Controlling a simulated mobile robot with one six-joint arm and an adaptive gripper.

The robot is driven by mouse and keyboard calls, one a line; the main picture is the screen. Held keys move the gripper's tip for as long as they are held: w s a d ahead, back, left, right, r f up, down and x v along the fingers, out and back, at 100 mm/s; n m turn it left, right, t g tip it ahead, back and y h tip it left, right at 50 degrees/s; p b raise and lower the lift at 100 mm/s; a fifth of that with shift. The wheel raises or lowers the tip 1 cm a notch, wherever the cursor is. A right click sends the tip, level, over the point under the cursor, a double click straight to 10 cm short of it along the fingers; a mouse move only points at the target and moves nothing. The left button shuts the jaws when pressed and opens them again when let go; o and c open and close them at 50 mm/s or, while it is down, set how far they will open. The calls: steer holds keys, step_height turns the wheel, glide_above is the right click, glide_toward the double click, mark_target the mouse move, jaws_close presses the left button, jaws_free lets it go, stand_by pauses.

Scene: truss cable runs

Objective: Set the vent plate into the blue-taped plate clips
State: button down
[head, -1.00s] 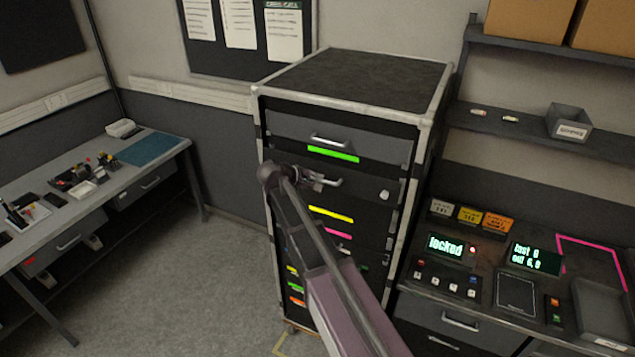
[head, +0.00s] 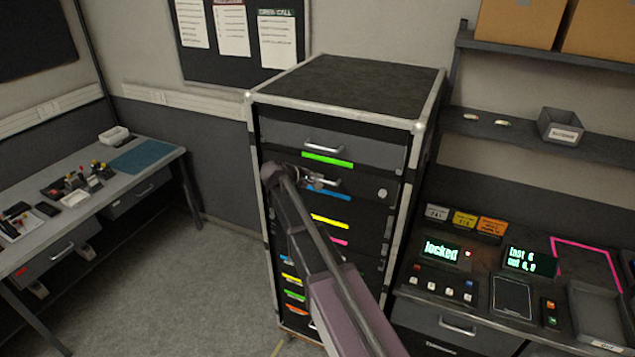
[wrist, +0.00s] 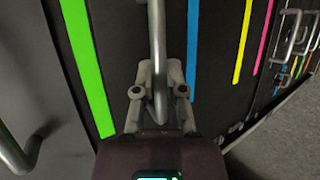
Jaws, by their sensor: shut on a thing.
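The tall black drawer cabinet (head: 345,80) stands in front of me. My gripper (head: 322,182) is shut on the bar handle (wrist: 157,45) of its second drawer. In the wrist view, my gripper (wrist: 160,98) has its fingers on both sides of that handle. A green strip (head: 327,159) lies above this drawer and a blue strip (head: 328,193) below it. The blue strip also shows in the wrist view (wrist: 193,45). The drawer front looks flush or nearly flush with the cabinet. I see neither the vent plate nor the blue-taped plate clips in these views.
A workbench (head: 95,185) with small parts and a blue mat (head: 142,156) is at the left. At the right, a console has a "locked" display (head: 441,250), a pink-outlined area (head: 585,262) and a grey tray (head: 598,312). Floor is clear between bench and cabinet.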

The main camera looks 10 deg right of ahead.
steer(key=shift+w+d, duration=0.15)
stand_by(0.5)
steer(key=shift+t+h+b, duration=0.7)
steer(key=shift+h+b, duration=0.1)
steer(key=shift+b, duration=0.75)
steer(key=shift+w+d+r, duration=0.15)
steer(key=shift+w+r, duration=0.2)
stand_by(1.3)
steer(key=shift+s+f+m+b, duration=0.15)
steer(key=shift+f+m+b, duration=0.15)
steer(key=shift+f+b, duration=0.7)
stand_by(3.1)
